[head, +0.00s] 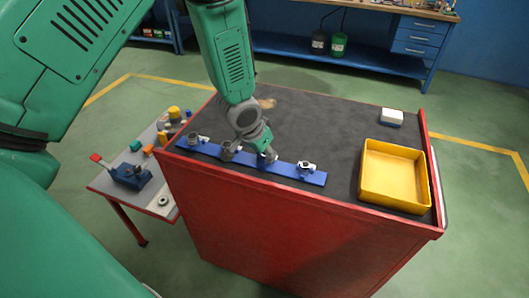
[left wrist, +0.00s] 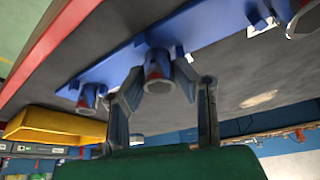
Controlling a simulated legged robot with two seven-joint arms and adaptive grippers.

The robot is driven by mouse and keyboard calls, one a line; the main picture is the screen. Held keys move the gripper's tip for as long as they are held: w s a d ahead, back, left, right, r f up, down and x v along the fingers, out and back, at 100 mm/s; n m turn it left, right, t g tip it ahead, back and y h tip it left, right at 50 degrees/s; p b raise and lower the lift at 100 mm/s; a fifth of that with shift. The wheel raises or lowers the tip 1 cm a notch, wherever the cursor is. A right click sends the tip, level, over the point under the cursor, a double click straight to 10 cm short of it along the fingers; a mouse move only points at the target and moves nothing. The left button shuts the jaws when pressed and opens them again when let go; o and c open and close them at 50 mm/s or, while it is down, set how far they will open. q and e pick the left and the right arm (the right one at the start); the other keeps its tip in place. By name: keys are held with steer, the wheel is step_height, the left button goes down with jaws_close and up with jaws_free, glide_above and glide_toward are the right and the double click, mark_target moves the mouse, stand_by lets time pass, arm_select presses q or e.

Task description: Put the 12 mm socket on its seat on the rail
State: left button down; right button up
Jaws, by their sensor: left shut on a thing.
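The blue rail (head: 220,154) lies along the near edge of the red cabinet's dark top and also shows in the left wrist view (left wrist: 115,66). My left gripper (head: 268,154) points down at the rail, right of its middle. In the left wrist view its fingers (left wrist: 158,88) are closed around a grey metal socket (left wrist: 157,72) at the rail. Its size mark is not readable, and I cannot tell whether it is fully down on its seat. Other sockets stand on the rail to the left (head: 193,139) and right (head: 307,167). My right gripper is not in view.
A yellow tray (head: 364,190) and a small white box (head: 391,117) stand on the cabinet top at right. A low side table (head: 112,184) at left holds a blue tool (head: 131,176), a ring (head: 163,201) and coloured parts. The middle of the cabinet top is clear.

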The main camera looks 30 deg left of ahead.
arm_select(q)
steer(key=shift+s+d+f, duration=0.25)
steer(key=shift+s+f, duration=0.25)
stand_by(0.4)
steer(key=c, duration=1.2)
jaws_free()
steer(key=shift+w+d+f, duration=0.1)
steer(key=shift+w, duration=0.1)
steer(key=shift+w+r, duration=0.1)
steer(key=shift+r, duration=0.1)
steer(key=o, duration=0.6)
steer(key=shift+a, duration=0.25)
steer(key=shift+w, duration=0.1)
